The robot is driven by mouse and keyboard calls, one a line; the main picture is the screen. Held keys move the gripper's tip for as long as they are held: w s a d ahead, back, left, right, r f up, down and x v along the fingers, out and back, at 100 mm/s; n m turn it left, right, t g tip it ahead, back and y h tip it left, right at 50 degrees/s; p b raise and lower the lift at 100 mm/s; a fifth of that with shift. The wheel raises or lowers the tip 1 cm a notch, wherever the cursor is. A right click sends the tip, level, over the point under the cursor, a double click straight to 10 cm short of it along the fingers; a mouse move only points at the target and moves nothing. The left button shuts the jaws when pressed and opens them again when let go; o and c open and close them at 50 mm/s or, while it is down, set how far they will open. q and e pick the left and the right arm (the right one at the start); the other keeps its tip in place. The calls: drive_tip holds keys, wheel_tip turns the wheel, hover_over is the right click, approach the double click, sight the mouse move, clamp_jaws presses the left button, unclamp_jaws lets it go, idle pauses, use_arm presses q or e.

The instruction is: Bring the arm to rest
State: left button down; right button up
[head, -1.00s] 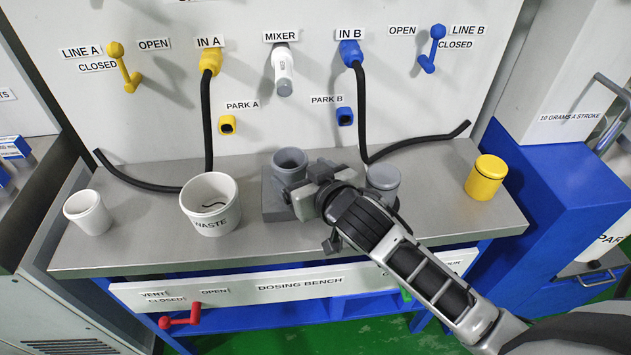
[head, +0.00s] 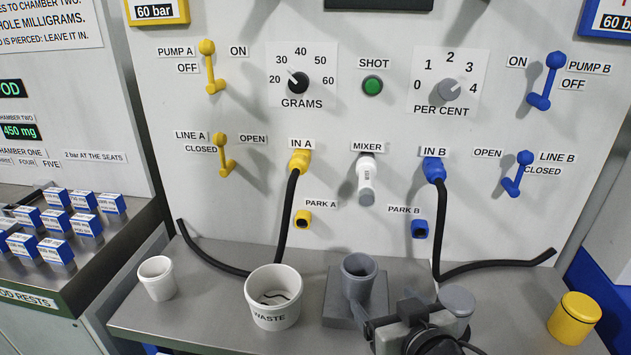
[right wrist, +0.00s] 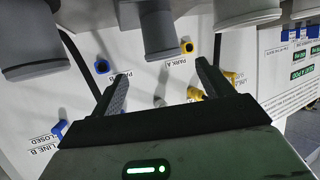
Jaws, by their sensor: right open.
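My right gripper (head: 388,312) is low in the head view, over the front of the bench, beside the grey cup's square base and in front of the lidded grey jar. In the right wrist view its two fingers (right wrist: 161,76) are apart with nothing between them. The grey cup (head: 359,277) stands upright on its grey base (head: 340,311). The grey jar (head: 457,301) is partly hidden behind my gripper. Grey cylindrical vessels (right wrist: 160,32) show beyond the fingers at the top of the wrist view. My left gripper is not in view.
The bench (head: 205,310) also carries a white cup (head: 157,280), the WASTE bucket (head: 275,312) and a yellow jar (head: 574,319). Black hoses hang from the yellow IN A plug (head: 299,162) and blue IN B plug (head: 433,170). A white nozzle (head: 366,180) sits under MIXER.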

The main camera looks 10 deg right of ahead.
drive_tip(key=s+d+f+g, duration=0.1)
drive_tip(key=s+f+g, duration=0.25)
drive_tip(key=s, duration=0.25)
drive_tip(key=s+d+f+g+h, duration=0.1)
drive_tip(key=s+f+g, duration=0.25)
drive_tip(key=s, duration=0.35)
drive_tip(key=s+d+f+g, duration=0.1)
drive_tip(key=s+f+g, duration=0.25)
drive_tip(key=s, duration=0.25)
drive_tip(key=w+a+f+n+t+y, duration=0.1)
drive_tip(key=w+a+f+t+y, duration=0.1)
drive_tip(key=w+a+f+t, duration=0.3)
wheel_tip(320, 180, down, 2)
drive_tip(key=shift+w+a+f+t+y, duration=0.15)
drive_tip(key=shift+w+t+y, duration=0.15)
drive_tip(key=shift+t, duration=0.65)
